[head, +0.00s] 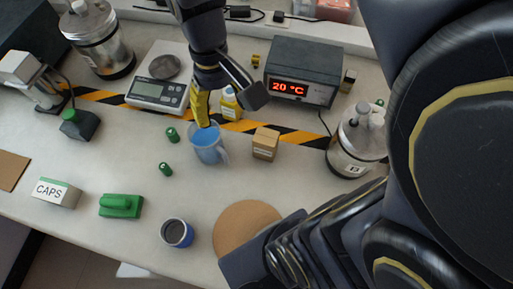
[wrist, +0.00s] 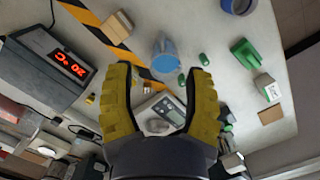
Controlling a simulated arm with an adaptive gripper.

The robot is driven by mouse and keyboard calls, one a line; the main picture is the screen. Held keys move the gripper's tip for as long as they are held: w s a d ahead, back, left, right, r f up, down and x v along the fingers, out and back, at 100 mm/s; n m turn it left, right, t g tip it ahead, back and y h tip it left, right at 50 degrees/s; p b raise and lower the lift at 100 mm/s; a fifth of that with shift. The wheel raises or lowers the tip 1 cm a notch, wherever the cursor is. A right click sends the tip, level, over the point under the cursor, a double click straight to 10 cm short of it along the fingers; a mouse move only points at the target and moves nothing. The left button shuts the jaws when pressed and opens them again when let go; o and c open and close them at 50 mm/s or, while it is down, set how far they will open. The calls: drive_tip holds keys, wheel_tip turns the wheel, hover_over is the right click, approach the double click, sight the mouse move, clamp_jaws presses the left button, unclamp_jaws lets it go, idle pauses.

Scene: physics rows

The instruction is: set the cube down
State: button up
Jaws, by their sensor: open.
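My gripper (head: 228,108) hangs over the middle of the bench with its two fingers spread. In the wrist view its yellow-padded fingers (wrist: 162,78) are wide apart, with nothing held between them. A tan, box-shaped block (head: 265,143), the most cube-like thing in view, rests on the bench to the right of the blue jug. In the wrist view the block (wrist: 117,27) lies beyond the left finger, clear of it. The head view does not show the gripper's height over the bench clearly.
The blue jug (head: 208,146) stands just below the gripper in the head view. A yellow bottle (head: 230,104), a scale (head: 157,92) and a heater display box (head: 299,74) stand behind. Small green caps (head: 165,169) lie left of the jug.

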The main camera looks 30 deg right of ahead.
drive_tip(key=s+r, duration=0.1)
drive_tip(key=s, duration=1)
drive_tip(key=shift+s+a, duration=0.15)
drive_tip(key=shift+s, duration=0.1)
drive_tip(key=shift+a+f+g, duration=0.1)
drive_tip(key=shift+g, duration=0.2)
drive_tip(key=o, duration=0.6)
drive_tip(key=shift+o, duration=1.3)
drive_tip(key=w+a+r+n, duration=0.2)
drive_tip(key=w, duration=0.4)
drive_tip(key=w+a+r+n, duration=0.2)
drive_tip(key=w+a, duration=0.1)
drive_tip(key=w, duration=0.3)
drive_tip(key=shift+w+r+n+t, duration=0.15)
drive_tip(key=shift+r+n+t, duration=0.1)
drive_tip(key=shift+n+t, duration=0.15)
drive_tip(key=w+a+r+n+t, duration=0.15)
drive_tip(key=w+a+n, duration=0.25)
drive_tip(key=w+a, duration=0.6)
wheel_tip(320, 180, down, 10)
drive_tip(key=shift+r, duration=0.25)
drive_tip(key=shift+d+g, duration=0.1)
drive_tip(key=shift+g, duration=0.15)
